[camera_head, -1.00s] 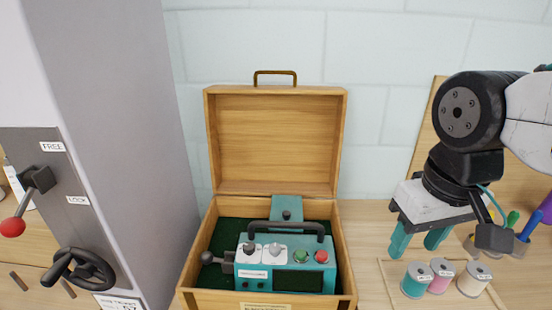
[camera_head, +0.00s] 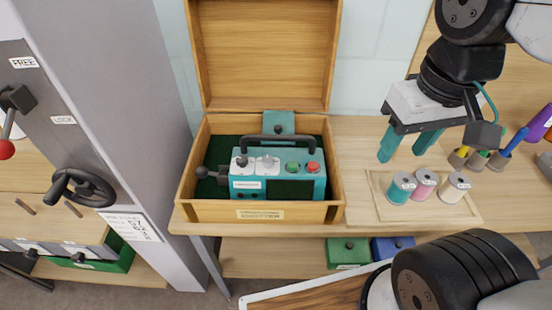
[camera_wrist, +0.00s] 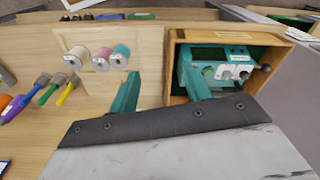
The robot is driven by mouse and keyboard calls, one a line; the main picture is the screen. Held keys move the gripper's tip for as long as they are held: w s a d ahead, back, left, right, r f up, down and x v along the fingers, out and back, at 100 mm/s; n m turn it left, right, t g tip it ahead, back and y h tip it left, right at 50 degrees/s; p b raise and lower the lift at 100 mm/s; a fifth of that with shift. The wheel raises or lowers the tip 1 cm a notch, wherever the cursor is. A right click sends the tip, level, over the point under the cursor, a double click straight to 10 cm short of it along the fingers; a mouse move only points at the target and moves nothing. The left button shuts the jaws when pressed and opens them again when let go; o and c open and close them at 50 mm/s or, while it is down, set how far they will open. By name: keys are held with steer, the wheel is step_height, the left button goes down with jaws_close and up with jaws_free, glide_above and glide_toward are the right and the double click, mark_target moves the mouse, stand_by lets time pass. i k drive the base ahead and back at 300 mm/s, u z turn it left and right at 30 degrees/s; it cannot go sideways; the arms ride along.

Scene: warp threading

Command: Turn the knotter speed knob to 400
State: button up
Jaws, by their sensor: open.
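The teal knotter (camera_head: 290,186) sits inside an open wooden case (camera_head: 192,208) on the table. On its top are two light knob plates with knobs, the left knob (camera_head: 242,160) and the right knob (camera_head: 267,160), plus a green button (camera_head: 292,167) and a red button (camera_head: 313,167). The knob settings are too small to read. A black carrying handle rises behind the controls. In the wrist view the knotter (camera_wrist: 213,67) shows near the right finger. My gripper (camera_head: 408,150) is open and empty, right of the case and above the thread spools.
Several thread spools (camera_head: 424,186) stand on a wooden tray (camera_head: 388,205) under my gripper. Pen-like tools (camera_head: 514,143) stand at the right. A grey cabinet with a black handwheel (camera_head: 78,187) and a red-knobbed lever (camera_head: 8,149) is at the left. The case lid (camera_head: 262,55) stands open.

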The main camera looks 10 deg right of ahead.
mark_target(267, 161)
steer(key=z, duration=0.85)
steer(key=k, duration=0.7)
steer(key=u, duration=1)
steer(key=i, duration=0.5)
